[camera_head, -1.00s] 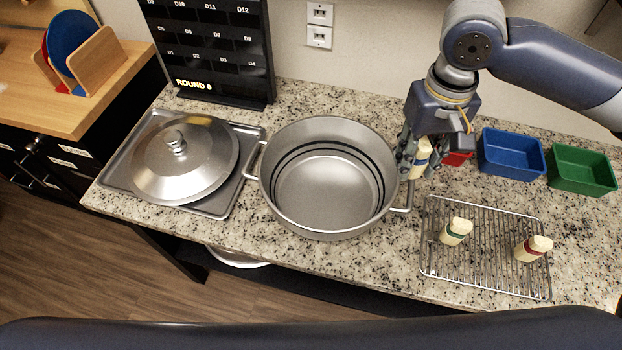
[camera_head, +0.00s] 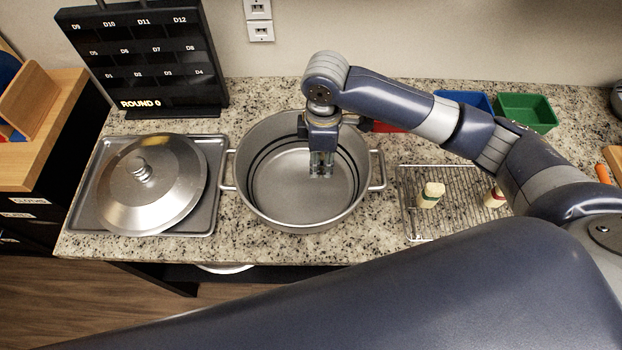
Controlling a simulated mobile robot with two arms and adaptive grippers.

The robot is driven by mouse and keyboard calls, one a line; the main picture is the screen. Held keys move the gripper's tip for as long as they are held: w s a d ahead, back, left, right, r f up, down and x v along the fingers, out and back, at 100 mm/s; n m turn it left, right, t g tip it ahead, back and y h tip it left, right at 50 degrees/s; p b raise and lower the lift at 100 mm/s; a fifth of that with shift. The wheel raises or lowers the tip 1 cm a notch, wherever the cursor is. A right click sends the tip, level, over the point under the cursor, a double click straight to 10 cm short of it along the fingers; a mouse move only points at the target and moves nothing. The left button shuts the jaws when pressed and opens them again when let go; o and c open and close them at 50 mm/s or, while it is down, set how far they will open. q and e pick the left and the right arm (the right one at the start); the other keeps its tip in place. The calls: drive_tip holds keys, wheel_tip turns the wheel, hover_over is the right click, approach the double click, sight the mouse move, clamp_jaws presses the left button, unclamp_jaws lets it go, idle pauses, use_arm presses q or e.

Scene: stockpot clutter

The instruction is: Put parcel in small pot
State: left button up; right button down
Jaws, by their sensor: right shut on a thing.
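A steel pot (camera_head: 270,212) with two side handles stands open on the counter. My right gripper (camera_head: 321,172) points down inside the pot's opening, toward its right back part. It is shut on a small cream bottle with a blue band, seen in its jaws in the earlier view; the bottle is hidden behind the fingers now. Whether the bottle touches the pot's floor cannot be told. I see nothing that is clearly a parcel. My left gripper is not in view.
A steel lid (camera_head: 150,190) lies on a grey tray (camera_head: 217,165) left of the pot. A wire rack (camera_head: 410,222) at right holds a green-banded bottle (camera_head: 430,195) and a red-banded bottle (camera_head: 493,197). Blue (camera_head: 462,101) and green (camera_head: 527,113) bins stand behind. A black board (camera_head: 150,60) stands at back left.

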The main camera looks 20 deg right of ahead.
sight(322, 170)
wheel_tip(322, 170, down, 4)
drive_tip(key=shift+d+r, duration=0.1)
wheel_tip(322, 170, down, 3)
drive_tip(key=shift+f+p, duration=0.15)
drive_tip(key=shift+p, duration=0.4)
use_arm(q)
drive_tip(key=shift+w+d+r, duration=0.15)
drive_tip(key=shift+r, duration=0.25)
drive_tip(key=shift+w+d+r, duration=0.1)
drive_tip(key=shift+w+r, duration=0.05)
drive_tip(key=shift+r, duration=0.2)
use_arm(e)
drive_tip(key=shift+f, duration=0.35)
drive_tip(key=shift+f, duration=0.1)
drive_tip(key=c, duration=1.3)
unclamp_jaws()
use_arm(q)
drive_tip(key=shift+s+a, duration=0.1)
